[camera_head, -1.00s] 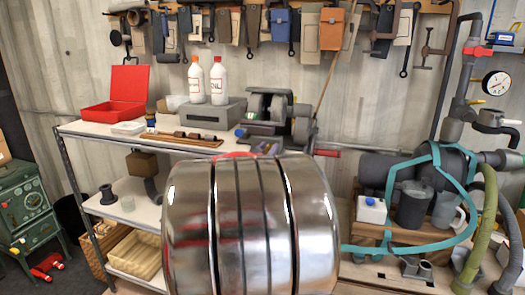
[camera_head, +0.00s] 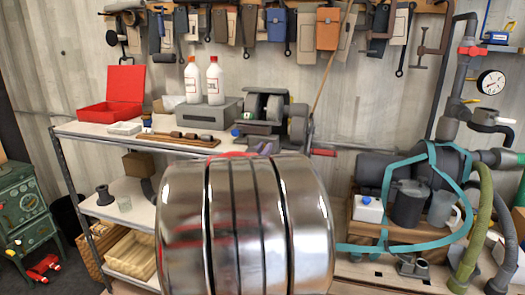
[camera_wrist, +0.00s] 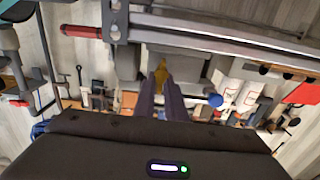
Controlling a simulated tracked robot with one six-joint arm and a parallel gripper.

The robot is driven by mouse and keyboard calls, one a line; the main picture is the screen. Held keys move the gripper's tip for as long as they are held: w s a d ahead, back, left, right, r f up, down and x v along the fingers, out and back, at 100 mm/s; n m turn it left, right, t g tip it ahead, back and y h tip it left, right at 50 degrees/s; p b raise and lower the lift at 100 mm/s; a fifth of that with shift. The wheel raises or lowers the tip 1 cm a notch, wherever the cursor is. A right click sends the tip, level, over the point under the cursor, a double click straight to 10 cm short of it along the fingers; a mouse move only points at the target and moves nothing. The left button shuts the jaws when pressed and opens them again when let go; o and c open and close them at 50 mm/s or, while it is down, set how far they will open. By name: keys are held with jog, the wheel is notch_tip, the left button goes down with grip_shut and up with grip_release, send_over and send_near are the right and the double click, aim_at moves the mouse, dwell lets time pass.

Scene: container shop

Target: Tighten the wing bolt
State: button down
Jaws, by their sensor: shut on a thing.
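The wing bolt (camera_wrist: 162,72) shows in the wrist view as a small brass-yellow piece at the tips of my gripper (camera_wrist: 165,82). The two purple-grey fingers are close together and shut on it. The bolt sits against a grey machine (camera_wrist: 125,62); how far it is screwed in cannot be seen. In the head view the machine (camera_head: 299,128) stands on the bench, and my gripper (camera_head: 264,148) shows only as a bit of purple in front of it. The bolt itself cannot be made out there.
A grey box (camera_head: 208,116) carries two white bottles (camera_head: 214,80) left of the machine. An open red case (camera_head: 124,88) is farther left. A red-handled bar (camera_head: 325,152) sticks out at the machine's right. Tools hang on the wall behind.

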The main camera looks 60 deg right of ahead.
jog(key=shift+s+d+f+m, duration=0.1)
jog(key=shift+d+m, duration=0.05)
jog(key=shift+m, duration=0.25)
jog(key=shift+s+f+m, duration=0.2)
jog(key=shift+f+m, duration=0.1)
jog(key=shift+m, duration=2.55)
jog(key=shift+s+f+m, duration=0.15)
jog(key=shift+f+m, duration=0.2)
jog(key=shift+m, duration=2.45)
jog(key=shift+s+f+m, duration=0.2)
jog(key=shift+f+m, duration=0.1)
jog(key=shift+m, duration=2.55)
jog(key=c, duration=2)
grip_release()
jog(key=shift+r, duration=0.25)
